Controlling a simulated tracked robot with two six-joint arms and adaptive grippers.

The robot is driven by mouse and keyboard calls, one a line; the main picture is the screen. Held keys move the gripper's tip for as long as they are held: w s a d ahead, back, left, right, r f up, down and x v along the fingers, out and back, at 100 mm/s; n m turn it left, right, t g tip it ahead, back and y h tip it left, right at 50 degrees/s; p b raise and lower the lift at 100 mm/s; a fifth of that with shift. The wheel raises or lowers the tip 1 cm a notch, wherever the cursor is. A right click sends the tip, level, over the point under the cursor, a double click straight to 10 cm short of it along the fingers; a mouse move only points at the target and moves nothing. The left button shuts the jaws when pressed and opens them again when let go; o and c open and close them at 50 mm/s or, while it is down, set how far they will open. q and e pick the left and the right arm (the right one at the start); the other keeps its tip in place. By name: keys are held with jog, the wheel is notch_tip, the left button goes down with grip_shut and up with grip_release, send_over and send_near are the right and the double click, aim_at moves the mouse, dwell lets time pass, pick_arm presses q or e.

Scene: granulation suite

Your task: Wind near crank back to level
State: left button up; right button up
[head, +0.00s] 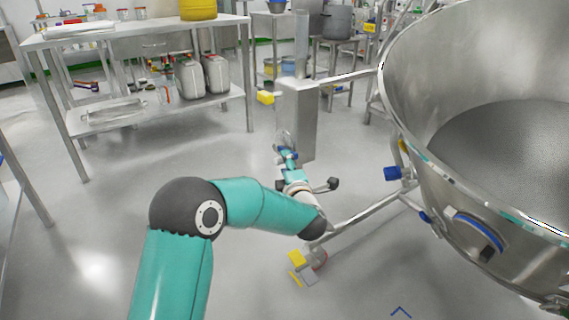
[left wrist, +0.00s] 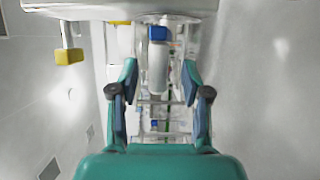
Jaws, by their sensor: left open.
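My left gripper (head: 288,157) reaches to the front of a steel post housing (head: 297,108) beside the large steel bowl. In the left wrist view its fingers (left wrist: 160,78) are open, one on each side of a pale cylindrical part with a blue end (left wrist: 158,33), which looks like the crank's handle. I cannot tell whether the fingers touch it. In the head view the crank (head: 284,138) shows only as a small metal shape above the fingers, mostly hidden by them. The bowl (head: 410,75) hangs on a frame at the right. My right gripper is not in view.
A steel table with a lower shelf (head: 150,117) stands at the left, with several containers. A yellow and grey castor pedal (head: 298,260) and frame leg lie below my left forearm. Blue knobs (head: 393,173) stick out near the bowl. The floor at the left is clear.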

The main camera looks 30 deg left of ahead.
pick_arm(q)
jog(key=shift+x, duration=1.6)
jog(key=shift+d, duration=0.1)
grip_shut()
